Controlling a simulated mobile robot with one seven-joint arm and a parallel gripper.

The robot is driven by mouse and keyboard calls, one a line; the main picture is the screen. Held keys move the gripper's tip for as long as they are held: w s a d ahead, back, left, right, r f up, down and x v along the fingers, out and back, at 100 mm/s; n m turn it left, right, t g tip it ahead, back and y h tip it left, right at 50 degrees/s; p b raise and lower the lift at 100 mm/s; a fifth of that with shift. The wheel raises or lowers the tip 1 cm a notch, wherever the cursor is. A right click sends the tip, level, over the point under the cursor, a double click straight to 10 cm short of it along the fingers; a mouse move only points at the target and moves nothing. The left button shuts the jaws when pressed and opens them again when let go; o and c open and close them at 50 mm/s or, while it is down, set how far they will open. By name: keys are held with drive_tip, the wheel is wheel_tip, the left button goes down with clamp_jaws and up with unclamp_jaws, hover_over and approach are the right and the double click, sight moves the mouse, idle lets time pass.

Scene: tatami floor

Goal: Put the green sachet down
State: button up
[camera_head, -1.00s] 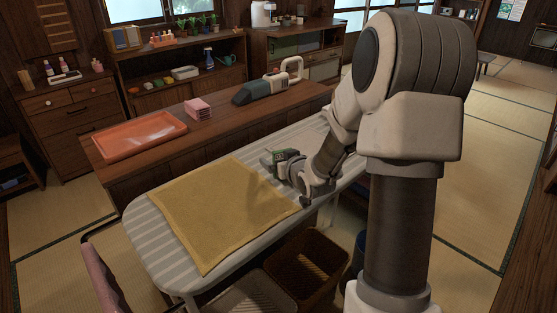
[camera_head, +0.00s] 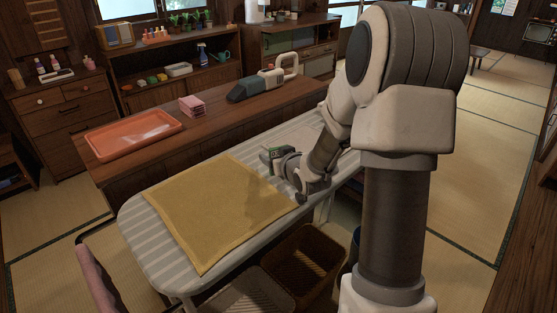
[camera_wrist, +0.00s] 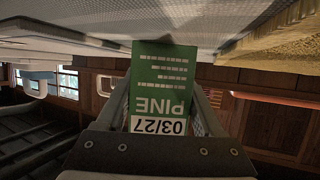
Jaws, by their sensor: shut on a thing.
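The green sachet (camera_wrist: 163,75) is held between the fingers of my gripper (camera_wrist: 165,118) in the wrist view. It has a white "03/27" label and the word "PINE", both upside down there. In the head view the sachet (camera_head: 276,153) shows as a small green patch at my gripper (camera_head: 274,158), low over the striped ironing board (camera_head: 150,235), just beyond the yellow cloth. In the wrist view the sachet's far edge is close to the pale board surface (camera_wrist: 110,22). I cannot tell whether it touches.
The yellow cloth (camera_head: 215,210) covers much of the board; it also shows in the wrist view (camera_wrist: 285,45). A brown basket (camera_head: 305,265) stands below the board.

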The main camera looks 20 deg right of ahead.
drive_tip(key=shift+r, duration=0.55)
drive_tip(key=r+p, duration=0.1)
drive_tip(key=r, duration=0.1)
drive_tip(key=r+p, duration=0.1)
drive_tip(key=r, duration=0.1)
drive_tip(key=shift+s+d, duration=0.1)
drive_tip(key=shift+d, duration=0.1)
drive_tip(key=s+d+r+p, duration=0.5)
drive_tip(key=s+d+r, duration=0.1)
drive_tip(key=s+d, duration=0.15)
drive_tip(key=a+f+n+y, duration=0.2)
drive_tip(key=a+n+y, duration=0.15)
drive_tip(key=a, duration=1.55)
wheel_tip(320, 180, up, 13)
drive_tip(key=p, duration=1.3)
wheel_tip(320, 180, down, 11)
drive_tip(key=w+m+h, duration=0.2)
drive_tip(key=m+h, duration=0.1)
drive_tip(key=shift+w, duration=0.2)
drive_tip(key=shift+r+m+h, duration=0.1)
drive_tip(key=shift+m+h, duration=0.15)
